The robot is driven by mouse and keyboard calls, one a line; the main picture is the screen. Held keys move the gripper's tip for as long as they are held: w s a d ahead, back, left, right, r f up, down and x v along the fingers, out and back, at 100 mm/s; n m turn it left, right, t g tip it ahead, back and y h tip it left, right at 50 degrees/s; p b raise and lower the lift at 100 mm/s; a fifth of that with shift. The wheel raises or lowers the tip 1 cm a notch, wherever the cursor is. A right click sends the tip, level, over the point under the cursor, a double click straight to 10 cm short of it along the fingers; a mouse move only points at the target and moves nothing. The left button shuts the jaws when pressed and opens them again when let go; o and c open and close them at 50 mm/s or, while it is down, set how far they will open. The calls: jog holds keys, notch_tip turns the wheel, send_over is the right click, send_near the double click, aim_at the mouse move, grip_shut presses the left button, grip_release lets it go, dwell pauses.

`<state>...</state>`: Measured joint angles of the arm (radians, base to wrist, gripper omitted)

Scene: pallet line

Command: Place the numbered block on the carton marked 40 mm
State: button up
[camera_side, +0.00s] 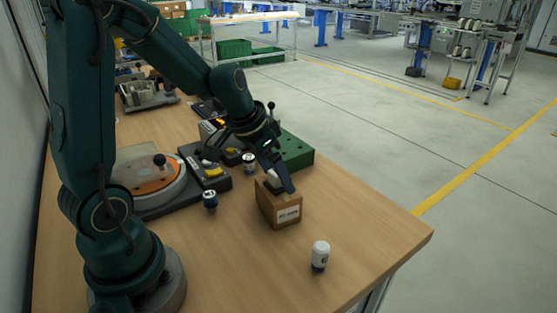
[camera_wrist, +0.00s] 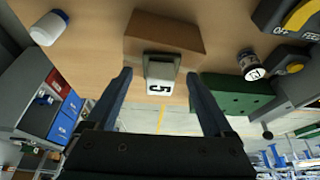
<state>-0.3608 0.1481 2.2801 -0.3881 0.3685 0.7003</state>
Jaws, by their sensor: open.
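The brown carton (camera_side: 284,211) stands on the wooden table with a white label on its front; the label's print is too small to read surely. In the wrist view the carton (camera_wrist: 165,32) is behind the block. The numbered block (camera_wrist: 160,75) has a white face with a 5 and a grey-green side. In the side view the block (camera_side: 272,178) appears to rest on the carton's top, partly hidden by my gripper (camera_side: 280,187). In the wrist view my gripper (camera_wrist: 158,76) is open, one finger on each side of the block with visible gaps.
A white jar (camera_side: 320,256) stands in front of the carton, near the table's right edge. Two small jars (camera_side: 210,200) (camera_side: 249,163) stand to the left and behind. A green block-like fixture (camera_side: 297,151) is behind the carton. A round fixture (camera_side: 148,181) is at left.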

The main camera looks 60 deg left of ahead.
jog(key=shift+r, duration=0.55)
jog(key=v, duration=1.1)
jog(key=s+d+f+t, duration=0.1)
jog(key=s+d+f, duration=0.2)
jog(key=s+d, duration=0.5)
jog(key=shift+s, duration=0.65)
